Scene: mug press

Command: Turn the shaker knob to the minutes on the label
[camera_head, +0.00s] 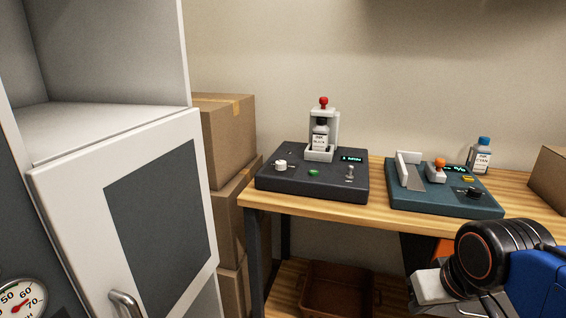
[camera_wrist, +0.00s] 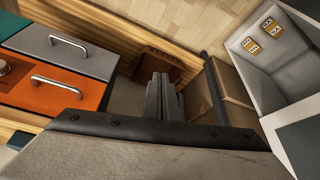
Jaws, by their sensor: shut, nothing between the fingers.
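The shaker (camera_head: 330,188) is a dark box on the wooden table in the head view. A white knob (camera_head: 281,165) sits at its left, a green button (camera_head: 314,172) at its front, and a small lit display (camera_head: 352,158) and a lever switch (camera_head: 350,172) at its right. A bottle with a white label (camera_head: 320,141) stands in its white holder under a red-topped clamp (camera_head: 323,103). The label's small text and the display are too small to read surely. My gripper (camera_wrist: 162,95) is shut and empty in the wrist view, away from the shaker.
A teal device (camera_head: 440,199) with an orange-topped lever and a black knob stands right of the shaker. A blue-capped bottle (camera_head: 481,157) is behind it. Cardboard boxes (camera_head: 226,140) and an open white cabinet door (camera_head: 130,210) are at left. Drawers (camera_wrist: 55,85) show in the wrist view.

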